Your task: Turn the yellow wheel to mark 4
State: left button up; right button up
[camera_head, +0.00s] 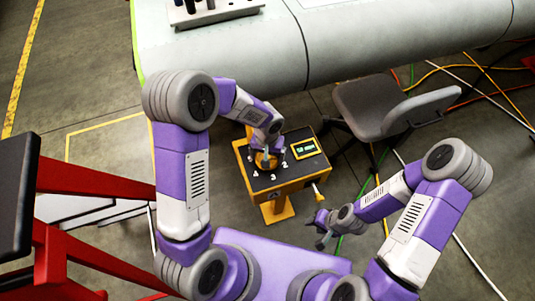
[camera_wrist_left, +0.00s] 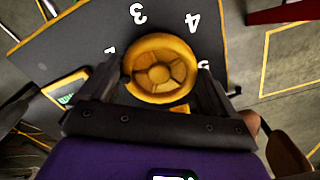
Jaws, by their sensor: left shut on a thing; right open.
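The yellow wheel (camera_wrist_left: 160,68) sits on top of a dark box with a yellow frame (camera_head: 288,178). In the head view the wheel (camera_head: 264,161) is partly hidden by my left gripper (camera_head: 266,150). In the left wrist view, the fingers of my left gripper (camera_wrist_left: 161,88) are on either side of the wheel, gripping it. White marks 3 (camera_wrist_left: 138,14) and 4 (camera_wrist_left: 191,22) show on the panel beyond the wheel. I cannot tell which mark the wheel is set to. My right gripper (camera_head: 321,230) is open and empty, right of the box.
A grey chair (camera_head: 385,110) stands right of the box. The large wing (camera_head: 230,50) spans the back. Red framework (camera_head: 95,180) is at left. Cables cross the floor at right.

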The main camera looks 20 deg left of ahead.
pick_arm(q)
jog(key=m+p, duration=0.1)
jog(key=m, duration=0.5)
jog(key=shift+a, duration=0.1)
jog(key=m+p, duration=0.2)
jog(key=m, duration=0.4)
jog(key=shift+w+r+m, duration=0.1)
jog(key=shift+w+m, duration=0.05)
jog(key=shift+m, duration=0.25)
jog(key=m+p, duration=0.2)
jog(key=m, duration=0.4)
jog(key=shift+p, duration=0.35)
jog(key=m+p, duration=0.2)
jog(key=m, duration=0.4)
jog(key=shift+w+m+p, duration=0.15)
jog(key=shift+m+p, duration=0.15)
jog(key=shift+p, duration=0.05)
jog(key=o, duration=0.8)
notch_tip(320, 180, up, 7)
jog(key=shift+r+p, duration=0.2)
jog(key=shift+p, duration=0.9)
